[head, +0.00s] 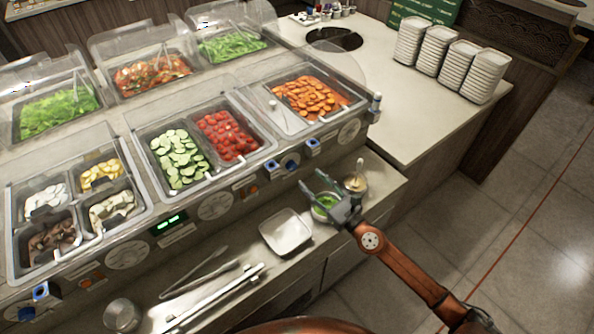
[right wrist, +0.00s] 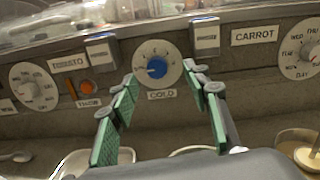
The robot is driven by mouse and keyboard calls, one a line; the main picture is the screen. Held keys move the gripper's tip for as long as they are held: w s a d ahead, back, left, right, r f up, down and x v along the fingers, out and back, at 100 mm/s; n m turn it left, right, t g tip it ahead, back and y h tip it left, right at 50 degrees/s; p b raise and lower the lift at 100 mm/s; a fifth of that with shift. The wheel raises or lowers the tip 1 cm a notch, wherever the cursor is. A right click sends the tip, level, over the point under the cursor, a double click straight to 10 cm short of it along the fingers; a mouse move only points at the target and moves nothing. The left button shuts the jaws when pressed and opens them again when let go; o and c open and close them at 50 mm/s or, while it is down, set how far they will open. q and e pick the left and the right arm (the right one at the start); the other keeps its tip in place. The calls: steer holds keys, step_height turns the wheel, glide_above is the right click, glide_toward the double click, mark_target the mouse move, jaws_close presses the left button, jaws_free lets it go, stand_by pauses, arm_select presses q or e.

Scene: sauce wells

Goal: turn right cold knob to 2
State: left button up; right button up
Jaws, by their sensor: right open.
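The right cold knob (right wrist: 157,69) is blue, on a round white dial above a COLD label in the right wrist view. A pale mark on it seems to point left; the dial numbers are too small to read surely. In the head view the knob (head: 291,166) is on the counter's front panel. My right gripper (head: 314,180) is open and empty, in front of the panel. In the right wrist view its green-padded fingers (right wrist: 163,78) stand on either side of the dial, with no visible contact. My left gripper is not in view.
Blocks flank the dial, left (right wrist: 101,54) and right (right wrist: 205,37). An orange button (right wrist: 86,87) is farther left. Below the panel are a white square dish (head: 286,232), a green sauce bowl (head: 324,207), another sauce cup (head: 355,183) and tongs (head: 200,279).

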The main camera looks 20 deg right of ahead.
mark_target(294, 168)
steer(key=shift+n+g, duration=0.4)
steer(key=shift+n, duration=0.2)
steer(key=x, duration=0.5)
steer(key=f+x, duration=0.1)
steer(key=x, duration=0.2)
steer(key=shift+a+f, duration=0.1)
steer(key=shift+a, duration=0.25)
steer(key=shift+c, duration=0.3)
